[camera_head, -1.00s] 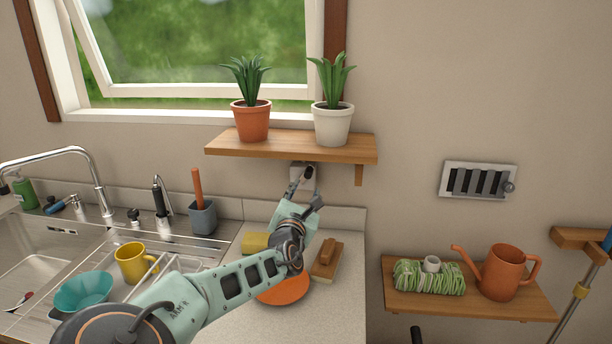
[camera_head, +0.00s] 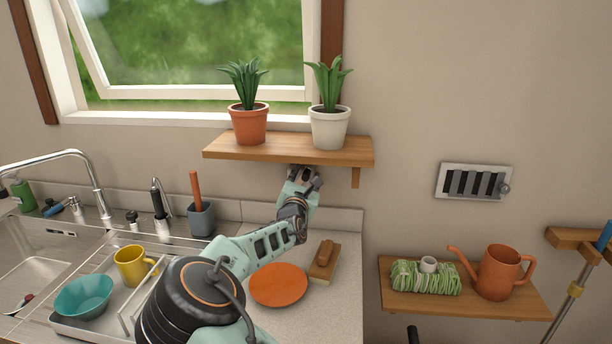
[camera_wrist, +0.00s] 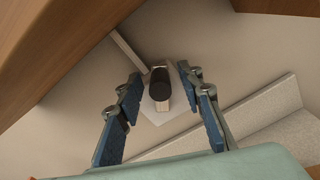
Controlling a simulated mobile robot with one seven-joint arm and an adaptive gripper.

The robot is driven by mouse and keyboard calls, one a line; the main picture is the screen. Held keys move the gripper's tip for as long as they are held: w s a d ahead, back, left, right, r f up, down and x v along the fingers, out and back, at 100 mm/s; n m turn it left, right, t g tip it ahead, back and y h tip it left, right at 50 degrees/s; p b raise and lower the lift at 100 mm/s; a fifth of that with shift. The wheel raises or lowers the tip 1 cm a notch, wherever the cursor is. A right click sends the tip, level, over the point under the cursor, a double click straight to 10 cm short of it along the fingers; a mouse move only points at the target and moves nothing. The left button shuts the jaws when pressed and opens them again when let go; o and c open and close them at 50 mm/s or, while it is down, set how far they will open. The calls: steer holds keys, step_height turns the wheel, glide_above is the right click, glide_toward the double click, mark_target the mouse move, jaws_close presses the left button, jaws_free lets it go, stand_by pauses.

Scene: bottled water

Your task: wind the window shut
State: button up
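The window (camera_head: 190,92) at the upper left stands open, its pale sash tilted away from the frame. In the wrist view a window winder with a dark round knob (camera_wrist: 159,78) on a pale crank arm sits on a light plate (camera_wrist: 158,112) on the wall. My gripper (camera_wrist: 161,84) is open, with one blue-padded finger on each side of the knob and visible gaps between. In the head view my gripper (camera_head: 304,174) is just under the plant shelf and hides most of the winder.
The wooden shelf (camera_head: 270,152) with two potted plants (camera_head: 249,124) (camera_head: 329,128) is close above my gripper. A dish rack with a yellow mug (camera_head: 130,266) is at left.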

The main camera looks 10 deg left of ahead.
jaws_close()
stand_by(0.3)
steer(key=shift+d+f+b, duration=0.1)
steer(key=shift+f+b, duration=0.05)
steer(key=shift+b, duration=0.15)
